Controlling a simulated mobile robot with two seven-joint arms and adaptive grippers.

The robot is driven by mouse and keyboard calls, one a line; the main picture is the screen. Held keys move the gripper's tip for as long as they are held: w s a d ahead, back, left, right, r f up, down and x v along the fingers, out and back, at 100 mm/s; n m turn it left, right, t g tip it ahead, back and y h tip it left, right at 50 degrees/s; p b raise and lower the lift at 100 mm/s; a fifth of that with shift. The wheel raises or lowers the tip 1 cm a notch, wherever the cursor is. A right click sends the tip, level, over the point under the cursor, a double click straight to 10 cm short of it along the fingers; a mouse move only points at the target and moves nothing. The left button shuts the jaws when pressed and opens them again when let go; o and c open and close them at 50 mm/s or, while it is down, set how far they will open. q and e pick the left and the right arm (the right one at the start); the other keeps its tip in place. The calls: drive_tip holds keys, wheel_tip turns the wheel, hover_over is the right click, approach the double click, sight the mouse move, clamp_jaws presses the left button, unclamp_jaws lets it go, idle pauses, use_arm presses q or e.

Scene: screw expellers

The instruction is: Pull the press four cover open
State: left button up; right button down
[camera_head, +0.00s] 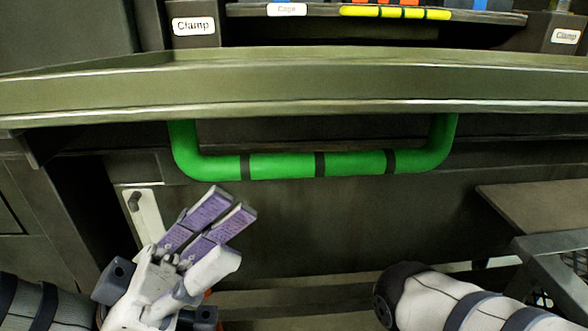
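A thick green handle (318,164) with black bands hangs below an olive-green metal ledge (300,90), which seems to be part of the cover. Its two ends bend up to the ledge's underside. My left gripper (232,200) is below the handle's left half, in front of the dark machine front. Its purple-padded fingers point up and to the right, with a narrow gap between them and nothing visible in it. The fingertips are close under the handle in the picture, apart from it. My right gripper is not in view; part of my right arm shows at lower right.
Labels reading "Clamp" (194,26) and "Cage" (287,9) show above the ledge, with a yellow banded bar (395,12). A flat dark ledge (535,205) and grey mesh frame (560,260) stand at the right. A white plate (140,215) is behind my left gripper.

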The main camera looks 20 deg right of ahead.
sight(300, 174)
use_arm(q)
drive_tip(key=p+x, duration=0.1)
drive_tip(key=x, duration=1)
drive_tip(key=shift+s+p, duration=0.25)
drive_tip(key=shift+p, duration=0.15)
clamp_jaws()
